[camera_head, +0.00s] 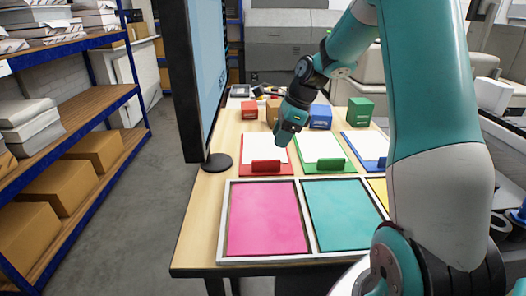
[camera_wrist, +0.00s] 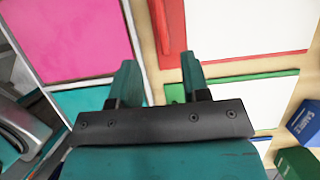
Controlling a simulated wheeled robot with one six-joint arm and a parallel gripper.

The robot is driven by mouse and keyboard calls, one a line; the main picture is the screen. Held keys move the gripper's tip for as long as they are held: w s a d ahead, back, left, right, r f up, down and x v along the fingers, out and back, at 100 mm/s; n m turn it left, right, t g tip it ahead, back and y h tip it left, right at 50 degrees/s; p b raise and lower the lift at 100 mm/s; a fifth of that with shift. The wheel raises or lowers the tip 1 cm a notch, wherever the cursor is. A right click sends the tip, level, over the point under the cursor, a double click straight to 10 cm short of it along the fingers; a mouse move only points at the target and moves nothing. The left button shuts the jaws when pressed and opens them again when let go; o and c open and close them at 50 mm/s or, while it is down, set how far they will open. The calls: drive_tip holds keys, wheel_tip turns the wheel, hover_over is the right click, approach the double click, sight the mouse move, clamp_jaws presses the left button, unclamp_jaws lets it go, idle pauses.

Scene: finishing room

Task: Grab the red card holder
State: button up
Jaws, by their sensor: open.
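A small red holder (camera_head: 265,167) stands upright at the near edge of a red-framed tray with a white sheet (camera_head: 262,147). In the wrist view a darker red upright piece (camera_wrist: 159,28), seemingly this holder, lies at the tray's edge, beyond the fingertips. A red box (camera_head: 249,110) also stands at the back of the table. My gripper (camera_head: 283,138) hangs above the right part of the red tray, apart from the holder. In the wrist view my gripper (camera_wrist: 157,62) has its fingers spread, with nothing held between them.
A green holder (camera_head: 331,165) and its tray stand to the right. White-framed pink (camera_head: 265,218) and teal (camera_head: 343,212) panels lie in front. A monitor (camera_head: 207,80) rises at the left. Blue (camera_head: 320,116) and green (camera_head: 360,110) boxes stand behind.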

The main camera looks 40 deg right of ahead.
sight(267, 160)
drive_tip(key=x, duration=0.4)
drive_tip(key=shift+a+f+p, duration=0.1)
drive_tip(key=shift+f+p, duration=0.05)
drive_tip(key=shift+p, duration=0.15)
drive_tip(key=x, duration=0.1)
drive_tip(key=p+x, duration=0.1)
drive_tip(key=x, duration=0.1)
drive_tip(key=p+x, duration=0.1)
drive_tip(key=x, duration=0.1)
drive_tip(key=shift+w, duration=0.35)
drive_tip(key=shift+c, duration=0.4)
clamp_jaws()
